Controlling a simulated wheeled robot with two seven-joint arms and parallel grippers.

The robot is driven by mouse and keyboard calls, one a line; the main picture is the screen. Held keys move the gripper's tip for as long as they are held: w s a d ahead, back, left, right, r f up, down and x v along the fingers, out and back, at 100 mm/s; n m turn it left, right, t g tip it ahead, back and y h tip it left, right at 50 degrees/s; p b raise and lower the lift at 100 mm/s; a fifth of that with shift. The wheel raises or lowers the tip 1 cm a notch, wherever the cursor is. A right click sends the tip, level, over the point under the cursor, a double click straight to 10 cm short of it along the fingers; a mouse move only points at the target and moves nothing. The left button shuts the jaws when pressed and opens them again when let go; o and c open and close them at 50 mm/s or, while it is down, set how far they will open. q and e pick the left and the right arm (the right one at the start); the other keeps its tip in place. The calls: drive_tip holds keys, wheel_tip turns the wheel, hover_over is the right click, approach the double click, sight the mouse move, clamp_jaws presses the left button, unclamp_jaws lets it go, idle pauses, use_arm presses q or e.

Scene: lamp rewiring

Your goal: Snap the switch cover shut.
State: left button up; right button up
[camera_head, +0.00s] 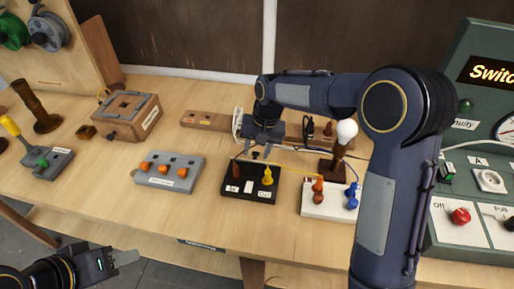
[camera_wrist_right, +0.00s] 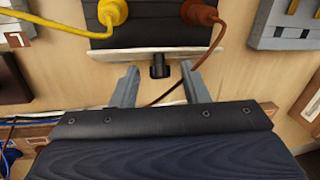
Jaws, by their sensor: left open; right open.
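The black switch block (camera_head: 236,188) sits on the bench in the middle of the head view, with a yellow plug (camera_head: 267,175) and a brown plug (camera_wrist_right: 199,13) on it. In the right wrist view, a thin pale plate (camera_wrist_right: 110,57), apparently the switch cover, lies edge-on along the block's near side, with a short dark knob (camera_wrist_right: 158,70). My right gripper (camera_wrist_right: 160,84) is open, its fingers on either side of the knob with gaps visible. In the head view it hangs over the block's far side and partly hides the cover. My left gripper (camera_head: 125,258) is open and empty, in front of the bench.
A white block (camera_head: 326,212) with orange, brown and blue plugs stands right of the switch block, with a lamp bulb (camera_head: 347,130) behind. A grey block (camera_head: 168,171) with orange knobs stands left. A brown wire (camera_wrist_right: 180,88) runs past my right fingers. The green test panel (camera_head: 462,180) is far right.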

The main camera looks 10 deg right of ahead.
sight(253, 162)
clamp_jaws()
drive_tip(key=shift+s+a+f+t+b, duration=0.15)
drive_tip(key=shift+t+b, duration=0.25)
drive_tip(key=shift+b, duration=0.45)
drive_tip(key=s+t+h+b, duration=0.1)
drive_tip(key=t+b, duration=0.2)
drive_tip(key=b, duration=0.5)
drive_tip(key=s+a+f+t+h+b, duration=0.1)
drive_tip(key=t+b, duration=0.2)
drive_tip(key=b, duration=0.6)
drive_tip(key=s+f+n+t+h+b, duration=0.1)
drive_tip(key=s+t+b, duration=0.1)
drive_tip(key=b, duration=0.7)
drive_tip(key=shift+a+f+t+h, duration=0.25)
drive_tip(key=shift+a+t+h, duration=0.05)
drive_tip(key=shift+t+h, duration=0.1)
drive_tip(key=shift+s+r+t+b, duration=0.2)
drive_tip(key=shift+t+b, duration=0.2)
drive_tip(key=shift+b, duration=0.55)
drive_tip(key=shift+w, duration=0.1)
unclamp_jaws()
